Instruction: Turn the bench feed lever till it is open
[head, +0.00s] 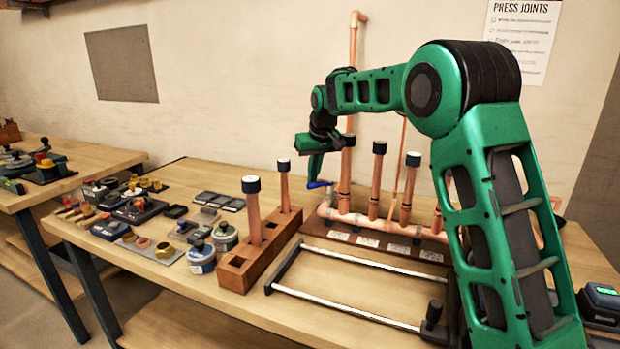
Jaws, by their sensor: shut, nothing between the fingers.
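A lever with a blue handle (319,185) sits at the left end of the copper manifold (370,222), by the tall copper pipe. It looks close to level, pointing left; its exact angle is too small to tell. My gripper (314,175) hangs down from my wrist just above the blue handle, with its fingers shut and empty. Whether the fingertips touch the handle I cannot tell. The right part of the manifold is hidden behind my arm.
Capped copper stubs (378,175) rise from the manifold. A wooden block (238,268) with two upright capped pipes stands at left. A metal rail frame (345,297) lies in front. Small parts and tins crowd the bench's left side. A dark tool (602,305) stands at right.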

